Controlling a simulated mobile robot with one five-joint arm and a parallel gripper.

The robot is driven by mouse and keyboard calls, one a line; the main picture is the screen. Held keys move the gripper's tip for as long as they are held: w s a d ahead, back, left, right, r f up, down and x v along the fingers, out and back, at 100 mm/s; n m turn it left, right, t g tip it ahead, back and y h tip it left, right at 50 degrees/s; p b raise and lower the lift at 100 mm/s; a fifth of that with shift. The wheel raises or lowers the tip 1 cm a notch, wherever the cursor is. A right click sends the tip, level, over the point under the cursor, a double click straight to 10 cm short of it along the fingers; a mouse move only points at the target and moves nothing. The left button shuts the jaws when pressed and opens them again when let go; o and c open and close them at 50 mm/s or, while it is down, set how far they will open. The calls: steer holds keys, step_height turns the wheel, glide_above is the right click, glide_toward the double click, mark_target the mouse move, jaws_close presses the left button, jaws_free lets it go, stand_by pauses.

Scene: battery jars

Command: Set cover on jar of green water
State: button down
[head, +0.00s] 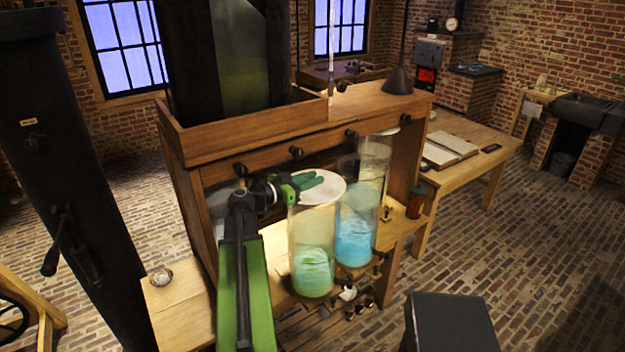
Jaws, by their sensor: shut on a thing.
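A tall glass jar (312,228) with green water (313,272) in its lower part stands upright at the front of the wooden bench. A pale, round, flat cover (328,190) lies level over its mouth. I cannot tell whether the cover touches the rim. My gripper (308,181), with green fingers, reaches in from the left and is shut on the cover. The fingers hide part of the cover's left side.
A second glass jar (356,225) with blue water stands close on the right. A brown bottle (416,201) and small metal parts (350,294) are nearby. The wooden cabinet (270,155) rises behind. A dark block (450,320) stands at front right.

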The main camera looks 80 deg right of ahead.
steer(key=shift+f+b, duration=0.35)
steer(key=shift+r, duration=0.15)
steer(key=shift+r+p, duration=0.75)
steer(key=shift+p, duration=0.15)
steer(key=shift+f+b, duration=0.9)
steer(key=shift+f, duration=0.05)
stand_by(0.5)
steer(key=shift+r, duration=0.2)
steer(key=shift+r+p, duration=0.75)
steer(key=shift+p, duration=0.15)
steer(key=shift+f+b, duration=0.9)
steer(key=c, duration=1.5)
jaws_free()
steer(key=shift+o, duration=0.2)
